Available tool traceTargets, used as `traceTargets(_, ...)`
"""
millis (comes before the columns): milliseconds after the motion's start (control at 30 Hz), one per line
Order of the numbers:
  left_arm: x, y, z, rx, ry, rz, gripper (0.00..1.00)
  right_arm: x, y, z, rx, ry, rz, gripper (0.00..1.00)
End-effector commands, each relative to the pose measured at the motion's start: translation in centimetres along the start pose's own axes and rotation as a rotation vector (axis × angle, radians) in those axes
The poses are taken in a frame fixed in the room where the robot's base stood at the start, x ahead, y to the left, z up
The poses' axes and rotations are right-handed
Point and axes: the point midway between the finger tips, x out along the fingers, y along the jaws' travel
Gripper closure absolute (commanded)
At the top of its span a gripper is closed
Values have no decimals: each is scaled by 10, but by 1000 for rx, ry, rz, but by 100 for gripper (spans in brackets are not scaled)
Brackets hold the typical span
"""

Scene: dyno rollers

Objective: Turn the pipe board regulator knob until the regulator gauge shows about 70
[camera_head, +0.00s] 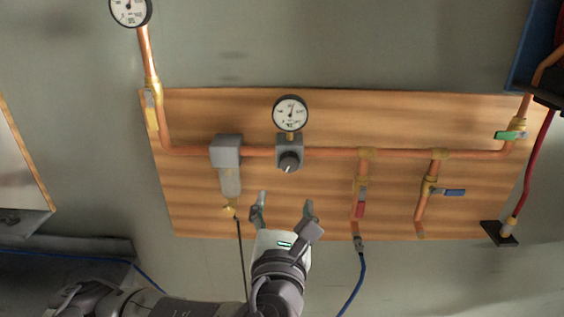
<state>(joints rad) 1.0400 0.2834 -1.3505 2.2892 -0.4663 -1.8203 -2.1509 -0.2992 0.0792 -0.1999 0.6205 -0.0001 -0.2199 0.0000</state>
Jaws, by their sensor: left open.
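The regulator knob (289,162) is a dark round knob with a pale mark, under a grey regulator block on the wooden pipe board (200,210). The round white regulator gauge (290,113) sits just above the block. Its needle points up and slightly right; the numbers are too small to read. My left gripper (284,205) is open below the knob, its two fingers pointing up toward it. The fingertips look apart from the knob, with nothing between them. My right gripper is not in view.
A grey filter unit (227,152) with a clear bowl hangs left of the regulator. Copper pipe (330,153) runs across the board. Another gauge (130,10) is at top left.

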Motion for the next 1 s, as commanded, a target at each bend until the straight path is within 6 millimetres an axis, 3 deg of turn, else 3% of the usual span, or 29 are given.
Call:
traceTargets(600,115,0,1,-2,4,2,32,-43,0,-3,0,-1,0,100)
traceTargets(800,132,0,0,-3,4,1,32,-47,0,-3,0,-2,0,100)
traceTargets(1000,134,0,-2,-5,3,-1,32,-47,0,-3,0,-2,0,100)
